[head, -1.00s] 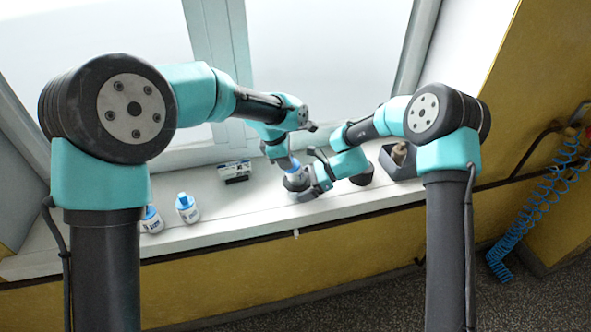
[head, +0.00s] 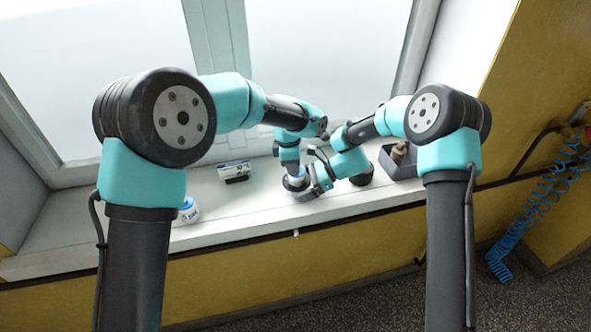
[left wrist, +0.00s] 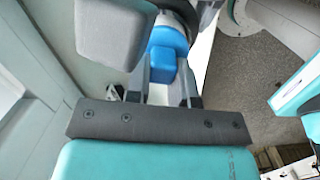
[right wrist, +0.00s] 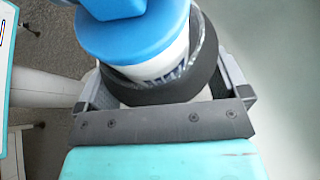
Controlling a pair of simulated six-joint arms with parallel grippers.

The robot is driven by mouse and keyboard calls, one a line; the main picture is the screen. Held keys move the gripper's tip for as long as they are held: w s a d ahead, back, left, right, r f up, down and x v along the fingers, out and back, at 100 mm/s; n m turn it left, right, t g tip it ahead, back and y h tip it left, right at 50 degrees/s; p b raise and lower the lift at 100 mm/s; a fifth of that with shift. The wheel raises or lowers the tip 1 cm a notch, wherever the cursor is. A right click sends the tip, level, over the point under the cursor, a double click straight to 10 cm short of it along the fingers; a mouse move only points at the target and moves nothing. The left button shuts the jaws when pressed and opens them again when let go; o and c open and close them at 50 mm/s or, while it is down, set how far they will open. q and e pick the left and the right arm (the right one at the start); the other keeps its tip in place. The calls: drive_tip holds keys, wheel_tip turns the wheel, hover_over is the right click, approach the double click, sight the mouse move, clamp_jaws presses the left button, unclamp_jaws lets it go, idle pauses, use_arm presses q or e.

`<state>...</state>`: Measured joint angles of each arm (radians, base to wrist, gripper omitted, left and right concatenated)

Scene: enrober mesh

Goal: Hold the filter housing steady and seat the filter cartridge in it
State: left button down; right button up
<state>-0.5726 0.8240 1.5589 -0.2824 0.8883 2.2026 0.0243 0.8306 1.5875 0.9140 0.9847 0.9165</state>
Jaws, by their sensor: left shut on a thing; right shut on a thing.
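The filter cartridge (right wrist: 158,75) has a white body and a blue cap with a blue knob (left wrist: 163,68). My left gripper (head: 293,172) is shut on the knob from above. The filter housing (right wrist: 205,75) is a dark ring-rimmed cup with a clear edge, low over the sill in the head view (head: 304,195). My right gripper (head: 320,184) is shut around it. In the right wrist view the cartridge's lower body is inside the housing mouth, slightly tilted, with white body showing between cap and rim. Its lower end is hidden.
A blue-and-white bottle (head: 189,211) stands on the sill (head: 260,205) at left. A white, blue and black box (head: 234,171) lies near the window. A grey bin (head: 398,163) with a beige item stands at right. The sill's front edge is close to the housing.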

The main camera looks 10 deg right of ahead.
use_arm(q)
drive_tip(key=shift+w+d+y, duration=0.15)
drive_tip(key=shift+d+y, duration=0.3)
drive_tip(key=shift+y, duration=0.25)
drive_tip(key=shift+f, duration=1.4)
use_arm(e)
drive_tip(key=shift+a, duration=0.1)
drive_tip(key=shift+s, duration=0.1)
use_arm(q)
drive_tip(key=c, duration=1)
unclamp_jaws()
drive_tip(key=shift+r, duration=0.25)
wheel_tip(320, 180, up, 12)
drive_tip(key=shift+f, duration=0.1)
